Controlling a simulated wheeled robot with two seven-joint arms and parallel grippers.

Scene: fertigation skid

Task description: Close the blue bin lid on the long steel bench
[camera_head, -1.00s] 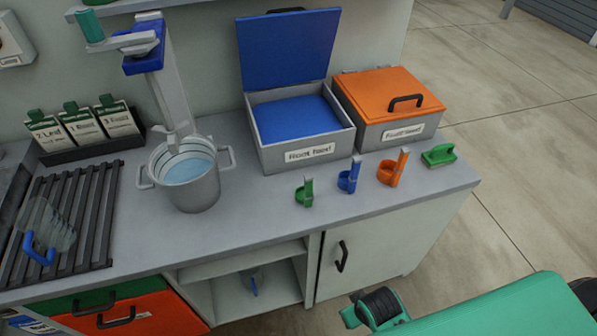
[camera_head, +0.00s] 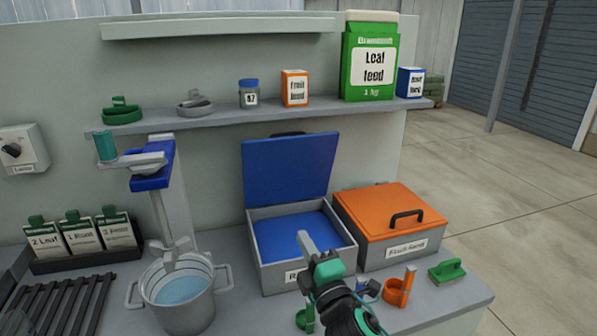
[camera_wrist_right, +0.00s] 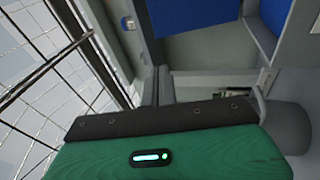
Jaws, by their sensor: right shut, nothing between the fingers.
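The blue bin is a grey box with blue contents (camera_head: 285,232) on the steel bench (camera_head: 445,297). Its blue lid (camera_head: 288,168) stands open, leaning up at the back of the box. My right gripper (camera_head: 305,240) is shut and empty. In the head view it overlaps the box's front right part and hides much of its label; I cannot tell whether it touches the box. In the right wrist view, my green gripper body fills the bottom and blue surfaces show at the top. My left gripper is not in view.
An orange-lidded bin (camera_head: 390,212) stands closed just right. A shelf (camera_head: 230,118) with jars, boxes and a green bag (camera_head: 370,62) runs above. A steel pot (camera_head: 180,295) stands left under a dispenser. Orange holder (camera_head: 398,290) and green brush (camera_head: 447,270) sit at front right.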

